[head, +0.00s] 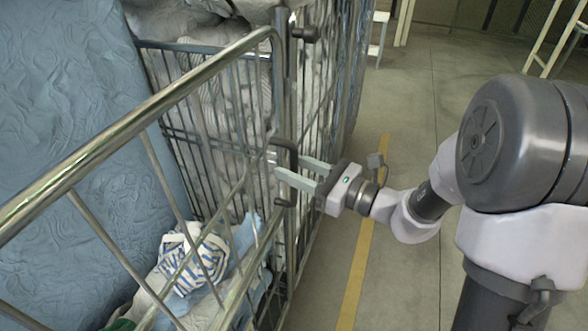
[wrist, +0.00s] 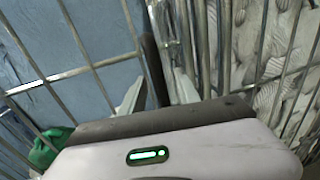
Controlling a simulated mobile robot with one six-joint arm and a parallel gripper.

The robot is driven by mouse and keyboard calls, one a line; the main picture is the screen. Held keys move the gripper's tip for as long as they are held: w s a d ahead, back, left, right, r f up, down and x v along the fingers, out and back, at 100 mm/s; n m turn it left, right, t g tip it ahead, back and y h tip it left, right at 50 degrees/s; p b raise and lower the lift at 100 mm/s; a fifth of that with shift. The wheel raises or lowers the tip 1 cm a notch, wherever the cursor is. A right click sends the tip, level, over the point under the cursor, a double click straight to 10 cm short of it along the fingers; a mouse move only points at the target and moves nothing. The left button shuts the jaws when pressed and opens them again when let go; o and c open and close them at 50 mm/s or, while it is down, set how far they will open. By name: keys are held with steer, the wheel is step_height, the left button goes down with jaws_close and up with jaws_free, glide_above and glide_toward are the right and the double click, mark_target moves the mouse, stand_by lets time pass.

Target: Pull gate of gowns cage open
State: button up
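The cage gate (head: 118,128) is a metal-tube frame with thin bars, running across the left of the head view. A dark handle (head: 287,146) stands on the upright at its right end. My gripper (head: 288,167) is at this handle, coming from the right, its two pale fingers apart. In the wrist view a dark upright bar (wrist: 151,68) shows between the fingers, and my gripper (wrist: 157,88) looks open around it. Whether the fingers touch the bar cannot be told. Behind the gate, striped white-and-blue cloth (head: 200,258) lies in the cage.
A large blue wrinkled cover (head: 70,90) stands at the left. A second wire cage with grey-white bundles (head: 235,100) stands behind. Open floor (head: 400,270) with a yellow line (head: 357,265) lies to the right. Pale frames (head: 545,35) stand at the far right.

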jaws_close()
stand_by(1.5)
